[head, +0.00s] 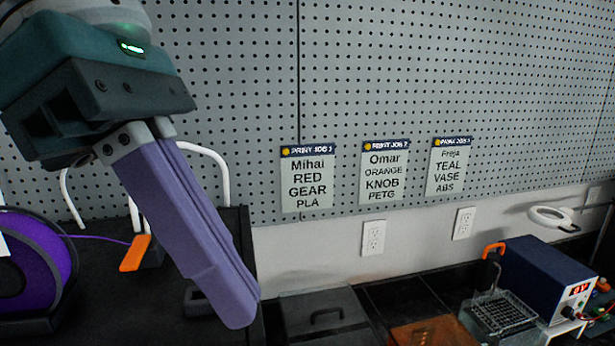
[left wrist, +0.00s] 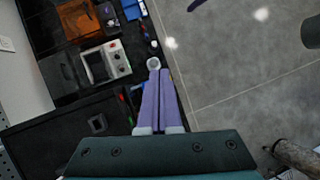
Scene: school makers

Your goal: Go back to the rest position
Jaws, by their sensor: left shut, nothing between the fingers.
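My left gripper (head: 238,312) hangs in front of the pegboard in the head view, its long purple fingers together and pointing down to the right. Nothing is held between them. In the left wrist view the gripper (left wrist: 160,75) is also shut, with its fingers pointing up the picture, over or near the edge of the dark bench. I cannot tell its exact height above the bench. My right gripper is in neither view.
A purple filament spool (head: 38,262) stands at the left. A grey case (head: 322,318), an orange tray (head: 425,333), a wire rack (head: 500,314) and a blue power supply (head: 545,278) line the bench.

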